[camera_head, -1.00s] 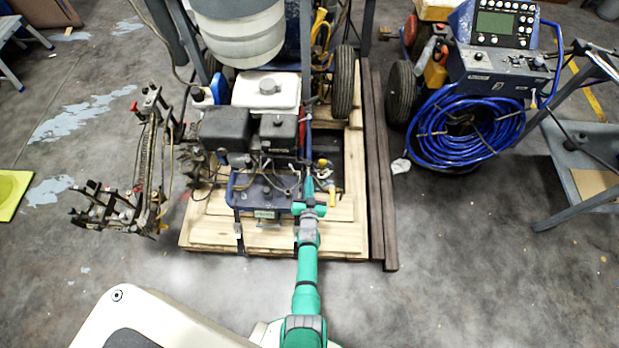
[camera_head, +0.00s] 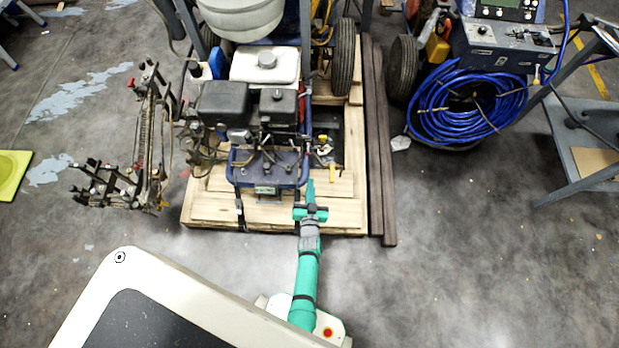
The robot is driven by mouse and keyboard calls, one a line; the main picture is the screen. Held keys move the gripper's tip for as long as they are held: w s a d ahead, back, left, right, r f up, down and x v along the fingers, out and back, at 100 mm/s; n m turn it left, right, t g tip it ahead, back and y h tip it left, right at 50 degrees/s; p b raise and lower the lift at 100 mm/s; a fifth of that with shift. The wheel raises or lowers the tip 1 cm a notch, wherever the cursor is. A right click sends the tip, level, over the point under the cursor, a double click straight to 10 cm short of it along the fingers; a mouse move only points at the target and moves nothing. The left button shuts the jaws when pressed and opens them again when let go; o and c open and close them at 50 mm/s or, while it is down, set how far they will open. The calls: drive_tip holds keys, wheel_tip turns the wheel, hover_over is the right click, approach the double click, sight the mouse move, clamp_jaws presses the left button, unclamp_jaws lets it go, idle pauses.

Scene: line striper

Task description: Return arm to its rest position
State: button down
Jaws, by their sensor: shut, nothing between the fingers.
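My green arm reaches up from the bottom centre of the head view. My gripper (camera_head: 311,188) is at its far end, shut and empty. It shows over the front right part of the wooden pallet (camera_head: 215,213), just right of the line striper's blue front frame. The line striper (camera_head: 265,68), with its black engine parts and white tank, stands on the pallet. I cannot tell whether my fingertips touch anything.
A blue hose coil (camera_head: 468,105) on a wheeled machine stands at the right. Dark boards (camera_head: 378,150) lie along the pallet's right edge. A metal spray-arm assembly (camera_head: 145,140) stands at the left. The concrete floor (camera_head: 470,260) at the lower right is clear.

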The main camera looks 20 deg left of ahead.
idle(0.7)
drive_tip(key=s+d+r+m+t+h, duration=0.1)
drive_tip(key=s+d+r+h, duration=0.1)
drive_tip(key=s+d+r, duration=0.65)
drive_tip(key=s+d+r+m+h, duration=0.15)
drive_tip(key=s+d+r, duration=0.3)
drive_tip(key=s, duration=0.65)
drive_tip(key=s+d+r+h, duration=0.1)
drive_tip(key=s+d+r, duration=0.1)
drive_tip(key=r, duration=0.6)
drive_tip(key=s+d+r+h, duration=0.1)
drive_tip(key=s+r, duration=0.3)
drive_tip(key=r, duration=0.4)
drive_tip(key=s+d+r+h, duration=0.1)
drive_tip(key=s+d+r, duration=0.2)
drive_tip(key=r, duration=0.4)
drive_tip(key=shift+s+r, duration=0.4)
drive_tip(key=shift+s, duration=0.15)
